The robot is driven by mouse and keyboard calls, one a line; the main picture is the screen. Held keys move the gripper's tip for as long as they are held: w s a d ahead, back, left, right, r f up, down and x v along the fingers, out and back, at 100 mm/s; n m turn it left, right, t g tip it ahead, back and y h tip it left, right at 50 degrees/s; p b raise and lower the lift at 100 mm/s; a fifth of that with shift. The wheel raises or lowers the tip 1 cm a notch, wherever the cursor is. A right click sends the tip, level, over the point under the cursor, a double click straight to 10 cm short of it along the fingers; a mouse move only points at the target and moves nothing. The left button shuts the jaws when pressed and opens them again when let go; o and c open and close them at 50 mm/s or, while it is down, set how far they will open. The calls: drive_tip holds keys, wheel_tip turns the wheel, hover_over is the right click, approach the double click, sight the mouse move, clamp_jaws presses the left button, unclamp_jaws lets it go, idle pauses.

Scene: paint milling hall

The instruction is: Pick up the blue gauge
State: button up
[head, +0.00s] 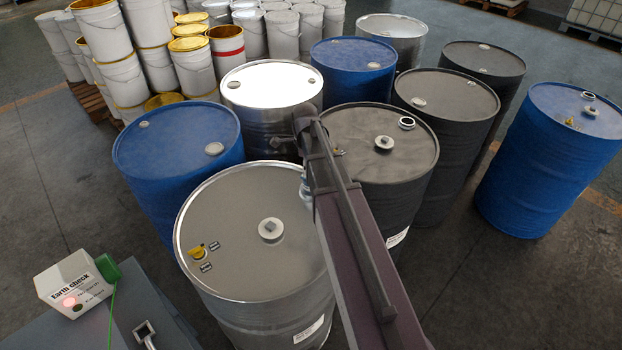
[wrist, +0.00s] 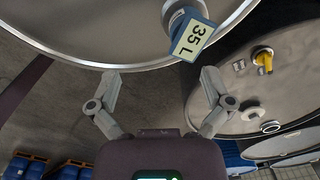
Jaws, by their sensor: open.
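The blue gauge (wrist: 187,32) shows at the top of the wrist view, with a pale tag reading "35 L". It sits at a steel drum's lid (wrist: 100,30), near the rim. In the head view, a small pale-blue piece (head: 306,190) beside my arm at the front steel drum's (head: 235,205) right edge may be part of it. My gripper (wrist: 160,82) is open and empty, its fingers spread below the gauge in the wrist view and apart from it. In the head view my gripper is hidden behind my arm.
A dark drum (head: 360,170) stands close right of the steel drum, with a raised plug and an open bung ring. Blue drums (head: 180,150) and more dark drums stand around. White pails (head: 190,70) fill the back left. An earth check box (head: 75,285) is at lower left.

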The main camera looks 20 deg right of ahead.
drive_tip(key=w+d+m, duration=0.1)
drive_tip(key=w+d+r+m+p, duration=0.1)
drive_tip(key=m, duration=0.1)
drive_tip(key=w+d+r+m, duration=0.1)
drive_tip(key=m, duration=0.1)
drive_tip(key=shift+d+r+p, duration=0.2)
drive_tip(key=shift+r+p, duration=0.05)
drive_tip(key=shift+p, duration=0.1)
drive_tip(key=shift+f, duration=0.15)
wheel_tip(320, 180, down, 8)
drive_tip(key=b, duration=0.8)
drive_tip(key=shift+f+b, duration=0.2)
drive_tip(key=shift+b, duration=0.15)
drive_tip(key=shift+w+a+f+b, duration=0.15)
drive_tip(key=shift+f+b, duration=2.45)
